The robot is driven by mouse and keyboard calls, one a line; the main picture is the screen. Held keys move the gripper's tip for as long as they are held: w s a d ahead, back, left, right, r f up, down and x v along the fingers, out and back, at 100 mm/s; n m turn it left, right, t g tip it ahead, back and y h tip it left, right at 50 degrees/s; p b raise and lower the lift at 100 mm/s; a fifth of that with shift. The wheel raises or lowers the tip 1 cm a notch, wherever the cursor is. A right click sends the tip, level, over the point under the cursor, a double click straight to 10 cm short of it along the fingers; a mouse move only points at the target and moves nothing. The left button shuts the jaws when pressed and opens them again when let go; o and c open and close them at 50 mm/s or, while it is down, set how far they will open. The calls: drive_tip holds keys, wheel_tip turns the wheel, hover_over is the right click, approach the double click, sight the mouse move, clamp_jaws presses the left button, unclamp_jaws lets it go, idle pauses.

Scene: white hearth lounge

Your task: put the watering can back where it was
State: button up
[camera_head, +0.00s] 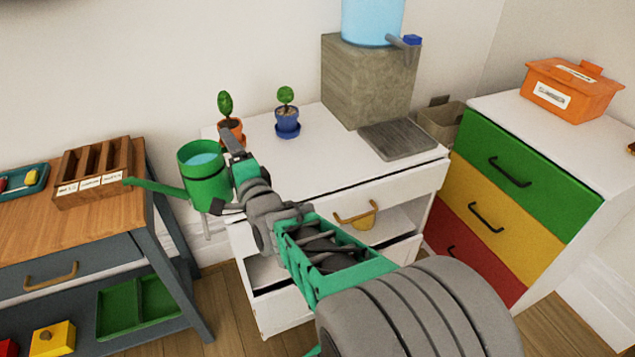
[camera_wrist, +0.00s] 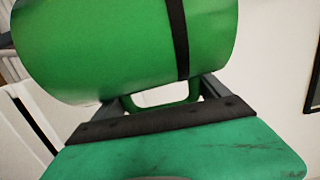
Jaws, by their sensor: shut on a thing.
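The green watering can (camera_head: 202,172) is held upright at the left front of the white cabinet, with its long spout pointing left. Blue water shows inside its open top. My gripper (camera_head: 226,180) is shut on the can, on the side away from the spout. In the wrist view the can's green body (camera_wrist: 125,45) with a dark band fills the upper part, and its handle (camera_wrist: 160,97) lies between my gripper's fingers (camera_wrist: 158,98). The can appears to be in the air between the wooden table and the white cabinet.
On the white cabinet top (camera_head: 335,170) stand a plant in an orange pot (camera_head: 232,126), a plant in a blue pot (camera_head: 287,122) and a stone block (camera_head: 368,80) with a blue water tank (camera_head: 372,20). A wooden rack (camera_head: 95,170) stands on the table (camera_head: 60,222). A cabinet drawer is open.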

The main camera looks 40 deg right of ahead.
drive_tip(key=s+d+r+m+h+b, duration=0.1)
drive_tip(key=s+d+r+b, duration=0.15)
drive_tip(key=d, duration=0.25)
drive_tip(key=s+d+r+h+b, duration=0.1)
drive_tip(key=s+d+b, duration=0.15)
drive_tip(key=d, duration=0.35)
drive_tip(key=s+d+r+m+h+b, duration=0.1)
drive_tip(key=d+b, duration=0.3)
drive_tip(key=d, duration=0.1)
drive_tip(key=shift+g, duration=0.4)
drive_tip(key=shift+w+d+f+b, duration=0.8)
drive_tip(key=shift+d+f, duration=1.2)
drive_tip(key=shift+d, duration=0.2)
drive_tip(key=shift+w+d+f+b, duration=0.75)
drive_tip(key=shift+d+f+b, duration=0.1)
drive_tip(key=shift+d+f, duration=1.25)
drive_tip(key=shift+w+d+f+b, duration=0.8)
drive_tip(key=shift+d+f, duration=1.15)
drive_tip(key=shift+d, duration=0.3)
drive_tip(key=shift+f, duration=0.2)
drive_tip(key=o, duration=1.8)
drive_tip(key=shift+f, duration=0.1)
